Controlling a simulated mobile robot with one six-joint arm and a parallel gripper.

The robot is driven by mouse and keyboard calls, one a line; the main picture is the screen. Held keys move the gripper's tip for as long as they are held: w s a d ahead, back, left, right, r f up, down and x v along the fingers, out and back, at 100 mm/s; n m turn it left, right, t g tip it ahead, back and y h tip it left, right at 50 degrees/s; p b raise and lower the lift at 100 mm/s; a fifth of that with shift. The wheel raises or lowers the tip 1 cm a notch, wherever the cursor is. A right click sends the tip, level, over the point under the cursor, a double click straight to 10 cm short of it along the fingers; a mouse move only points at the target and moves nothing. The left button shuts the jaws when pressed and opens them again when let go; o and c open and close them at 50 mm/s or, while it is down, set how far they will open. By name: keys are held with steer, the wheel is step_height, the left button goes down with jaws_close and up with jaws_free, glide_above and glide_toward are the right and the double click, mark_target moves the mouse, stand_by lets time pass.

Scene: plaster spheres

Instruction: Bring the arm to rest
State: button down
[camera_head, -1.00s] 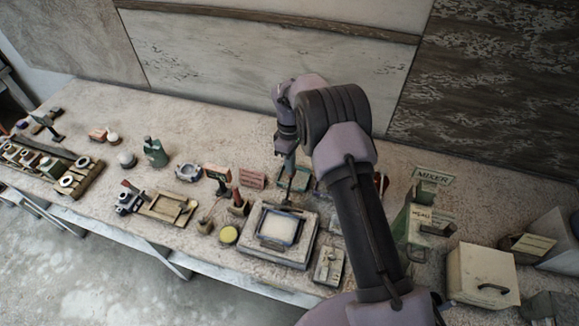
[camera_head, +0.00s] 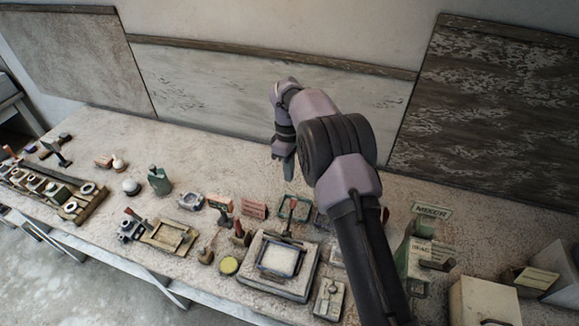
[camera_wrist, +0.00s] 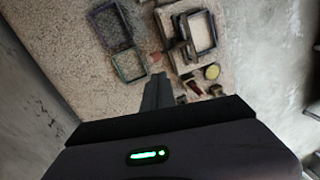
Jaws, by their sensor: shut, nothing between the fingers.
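My gripper (camera_head: 288,170) hangs over the workbench (camera_head: 240,160) in the head view, pointing down, with clear air between it and the bench top. In the wrist view my gripper (camera_wrist: 160,80) shows its fingers together, with nothing held. My arm folds up and over from the lower right of the head view, and it hides part of the bench behind it.
Below stand a framed pale tray (camera_head: 280,258), a yellow round lid (camera_head: 229,265), a wooden tray (camera_head: 170,236) and a green bottle (camera_head: 159,181). A green mixer (camera_head: 420,250) and a cream box (camera_head: 484,302) stand at right. The bench's back strip is clear.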

steer(key=shift+w+d+r, duration=0.1)
steer(key=shift+w+r, duration=0.05)
steer(key=shift+r, duration=0.8)
steer(key=shift+w, duration=0.1)
steer(key=s+d+r+m+t+y+b, duration=0.1)
steer(key=s+d+r+m+t+b, duration=0.2)
steer(key=s+b, duration=0.5)
steer(key=s+d+r+m+t+b, duration=0.1)
steer(key=s+d+r+m+b, duration=0.2)
steer(key=s+r+m+b, duration=0.4)
steer(key=s+f+m+t+b, duration=0.1)
steer(key=s+f+m+b, duration=0.2)
steer(key=s, duration=0.7)
steer(key=s+d+f+m+t+y+b, duration=0.1)
steer(key=s+f+m+t+b, duration=0.1)
steer(key=s+f+b, duration=0.6)
steer(key=s+f+m, duration=0.1)
steer(key=s+f, duration=0.1)
steer(key=s, duration=0.1)
steer(key=shift+d+f+m, duration=0.25)
steer(key=shift+f+m, duration=0.05)
steer(key=shift+m, duration=0.1)
